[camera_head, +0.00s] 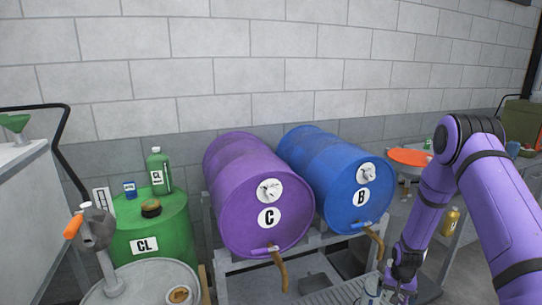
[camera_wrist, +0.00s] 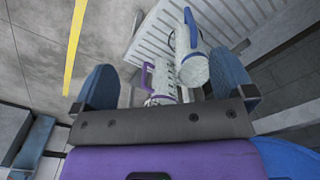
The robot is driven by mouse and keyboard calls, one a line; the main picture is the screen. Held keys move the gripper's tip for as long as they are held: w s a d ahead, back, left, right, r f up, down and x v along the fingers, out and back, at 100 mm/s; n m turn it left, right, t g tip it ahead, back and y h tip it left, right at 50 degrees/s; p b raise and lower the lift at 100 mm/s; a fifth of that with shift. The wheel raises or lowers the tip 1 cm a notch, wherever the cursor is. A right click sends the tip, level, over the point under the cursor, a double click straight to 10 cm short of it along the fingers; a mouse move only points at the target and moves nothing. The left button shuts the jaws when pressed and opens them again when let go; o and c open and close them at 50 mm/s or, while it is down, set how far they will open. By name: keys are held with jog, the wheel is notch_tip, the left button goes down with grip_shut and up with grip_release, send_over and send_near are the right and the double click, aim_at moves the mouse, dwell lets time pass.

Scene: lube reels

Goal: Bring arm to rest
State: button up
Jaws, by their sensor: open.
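My purple arm (camera_head: 500,210) reaches down at the right of the head view. My gripper (camera_head: 398,289) is low near the bottom edge, to the right of the drum rack. In the wrist view my gripper (camera_wrist: 165,82) has its two blue-grey fingers wide apart, with nothing held between them. Beyond the fingers are a pale container with a purple handle (camera_wrist: 147,77) and a pale container with a blue handle (camera_wrist: 194,68). I cannot tell how far they are from the fingertips.
A purple drum C (camera_head: 240,200) and a blue drum B (camera_head: 335,180) lie on a rack with taps facing forward. A green drum CL (camera_head: 155,228) stands left. An orange-topped round thing (camera_head: 410,157) is behind my arm. A slatted grate (camera_wrist: 150,45) lies beyond my fingers.

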jog(key=s+a+r+n+t, duration=0.1)
jog(key=s+a+r, duration=0.1)
jog(key=r, duration=1.1)
jog(key=s+a+r+t, duration=0.1)
jog(key=s+a+r, duration=0.1)
jog(key=r, duration=1)
jog(key=s+a+r+n, duration=0.1)
jog(key=a+r, duration=0.1)
jog(key=r, duration=1.1)
jog(key=s+a+r+n+t, duration=0.1)
jog(key=s+a+r+t, duration=0.15)
jog(key=s+r, duration=1.05)
jog(key=s+a+r+n, duration=0.1)
jog(key=s, duration=0.6)
jog(key=s+a+r, duration=0.1)
jog(key=s+r, duration=0.1)
jog(key=s, duration=0.6)
jog(key=shift+s+a+n, duration=0.15)
jog(key=shift+a+n, duration=0.2)
jog(key=shift+n, duration=0.05)
jog(key=shift+t, duration=0.25)
jog(key=shift+c, duration=0.5)
